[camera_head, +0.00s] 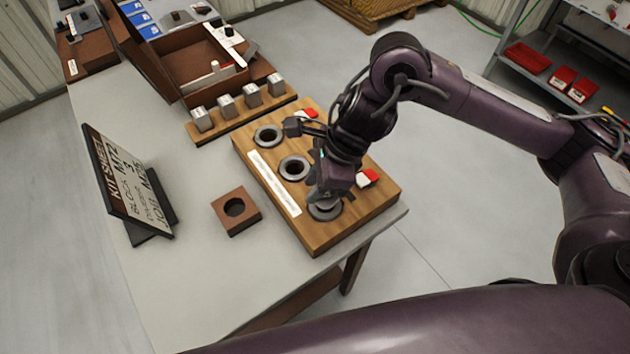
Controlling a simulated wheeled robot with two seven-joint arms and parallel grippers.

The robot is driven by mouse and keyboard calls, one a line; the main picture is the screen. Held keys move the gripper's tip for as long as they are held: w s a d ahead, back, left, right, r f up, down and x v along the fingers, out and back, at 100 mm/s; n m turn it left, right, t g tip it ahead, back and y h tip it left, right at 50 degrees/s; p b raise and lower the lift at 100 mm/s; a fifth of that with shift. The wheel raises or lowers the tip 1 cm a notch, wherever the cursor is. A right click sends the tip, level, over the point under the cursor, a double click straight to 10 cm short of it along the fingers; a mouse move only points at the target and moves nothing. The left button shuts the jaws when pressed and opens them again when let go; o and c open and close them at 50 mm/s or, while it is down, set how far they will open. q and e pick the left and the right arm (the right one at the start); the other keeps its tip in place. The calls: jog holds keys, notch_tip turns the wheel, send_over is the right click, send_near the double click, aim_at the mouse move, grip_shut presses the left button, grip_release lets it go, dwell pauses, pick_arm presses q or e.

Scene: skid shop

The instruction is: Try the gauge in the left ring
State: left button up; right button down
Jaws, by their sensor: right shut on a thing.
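A wooden board (316,240) on the table carries three grey rings in a row. The far ring (268,135) and the middle ring (294,168) are uncovered, with dark open centres. My right gripper (325,196) points down at the near ring (325,212) and covers much of it. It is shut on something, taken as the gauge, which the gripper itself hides. I cannot tell whether that thing is inside the ring or just above it. A brown block (235,210) with an empty round hole stands left of the board. My left gripper is not in view.
A kit sheet sign (127,185) stands at the table's left. Several grey blocks (227,106) sit on a wooden strip behind, before an open brown box (195,60). Red-and-white pieces (368,178) lie along the board's right side. Bare table surrounds the brown block.

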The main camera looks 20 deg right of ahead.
jog(key=shift+f+b, duration=0.7)
jog(key=shift+b, duration=0.05)
dwell(0.8)
jog(key=shift+r, duration=0.1)
dwell(0.8)
jog(key=shift+r+p, duration=2.75)
jog(key=shift+r, duration=0.5)
